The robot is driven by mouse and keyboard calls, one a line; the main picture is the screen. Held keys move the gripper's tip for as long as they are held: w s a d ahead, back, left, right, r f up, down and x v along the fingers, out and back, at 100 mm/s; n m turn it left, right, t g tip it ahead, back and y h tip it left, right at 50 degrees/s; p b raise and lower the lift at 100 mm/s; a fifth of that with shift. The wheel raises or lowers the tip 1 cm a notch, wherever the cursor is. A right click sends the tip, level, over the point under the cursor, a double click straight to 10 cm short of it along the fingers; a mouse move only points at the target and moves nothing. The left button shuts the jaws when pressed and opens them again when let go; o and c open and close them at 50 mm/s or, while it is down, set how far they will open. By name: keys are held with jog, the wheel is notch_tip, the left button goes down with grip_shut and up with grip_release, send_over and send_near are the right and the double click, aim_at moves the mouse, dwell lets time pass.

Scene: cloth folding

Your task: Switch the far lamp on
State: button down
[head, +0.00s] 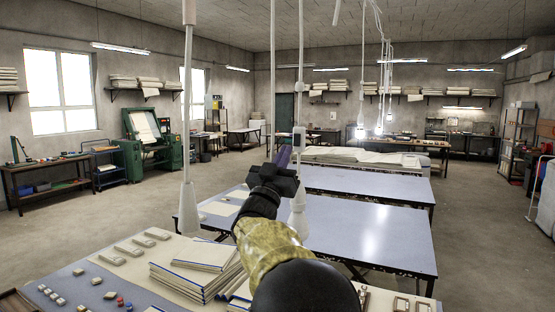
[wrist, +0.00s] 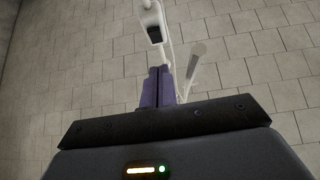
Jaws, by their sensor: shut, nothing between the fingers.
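My gripper (head: 283,158) is raised above the work tables, its purple fingers shut and empty, pointing upward. The fingers also show in the wrist view (wrist: 158,86). Just beyond the fingertips there is a white switch box (wrist: 153,25) with a dark face, on a white cord. In the head view a small white box (head: 299,136) sits on a hanging cord right of the fingers. Below it a white lamp (head: 298,215) hangs, partly hidden by my arm; I cannot tell whether it is lit. A nearer white lamp (head: 188,208) hangs at the left. Contact between fingers and box is not clear.
Blue-topped tables (head: 370,228) stand beyond my arm. Stacked boards (head: 195,265) and small blocks lie on the near table. Vertical cords hang on both sides of my gripper. The floor at the right is open.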

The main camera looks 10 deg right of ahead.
aim_at(296, 141)
jog(key=w+d+p, duration=0.1)
jog(key=w, duration=0.1)
jog(key=w+d+p, duration=0.1)
jog(key=w, duration=0.1)
jog(key=shift+d+r+p, duration=0.15)
jog(key=shift+d+p, duration=0.05)
jog(key=shift+p, duration=0.15)
jog(key=shift+d, duration=0.1)
